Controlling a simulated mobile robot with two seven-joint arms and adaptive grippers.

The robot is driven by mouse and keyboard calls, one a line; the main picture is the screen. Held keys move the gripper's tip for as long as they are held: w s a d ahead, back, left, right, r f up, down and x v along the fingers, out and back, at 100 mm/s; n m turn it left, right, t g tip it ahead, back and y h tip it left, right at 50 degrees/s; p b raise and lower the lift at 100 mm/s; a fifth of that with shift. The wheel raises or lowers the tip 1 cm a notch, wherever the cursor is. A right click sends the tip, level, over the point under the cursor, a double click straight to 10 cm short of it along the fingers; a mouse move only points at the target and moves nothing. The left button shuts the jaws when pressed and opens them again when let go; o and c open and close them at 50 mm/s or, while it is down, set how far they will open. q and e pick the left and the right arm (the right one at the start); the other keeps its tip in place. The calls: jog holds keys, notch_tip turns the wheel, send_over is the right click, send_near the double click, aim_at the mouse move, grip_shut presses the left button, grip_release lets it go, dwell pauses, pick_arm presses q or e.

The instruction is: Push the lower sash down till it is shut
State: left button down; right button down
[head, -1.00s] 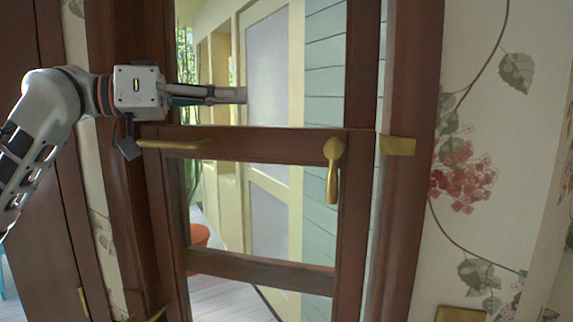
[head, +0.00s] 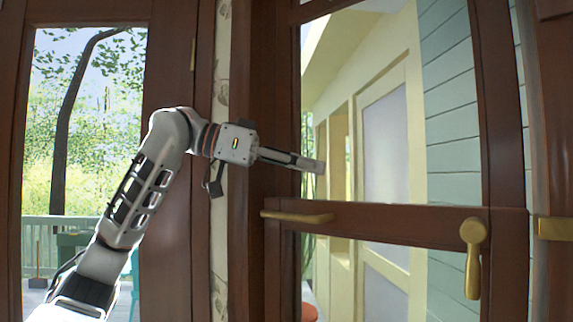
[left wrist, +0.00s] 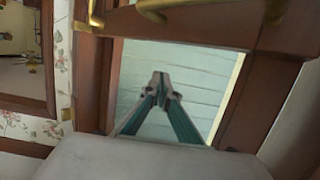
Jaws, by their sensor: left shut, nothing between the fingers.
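The lower sash is a dark wooden frame with glass. In the head view its top rail (head: 385,224) crosses the window, with a brass pull (head: 297,216) at its left and a brass lever (head: 473,258) at its right. Its lower part is cut off by the bottom of the picture. My left gripper (head: 318,166) is shut and empty, a little above the rail near its left end, apart from it. In the left wrist view the shut fingertips (left wrist: 161,88) show against the pane, and the wooden rail (left wrist: 190,22) with brass fittings is near the top. My right gripper is out of view.
The dark window jamb (head: 265,110) stands left of the sash, close to my left wrist. A brass plate (head: 552,228) sits on the frame at right. A glazed door (head: 178,80) is at far left. Floral wallpaper (left wrist: 20,126) shows in the left wrist view.

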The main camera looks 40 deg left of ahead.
pick_arm(q)
jog(key=f, duration=0.1)
jog(key=w+f+b, duration=0.1)
jog(key=f, duration=0.1)
jog(key=d+f+b, duration=0.1)
jog(key=shift+w+f, duration=0.2)
dwell(0.3)
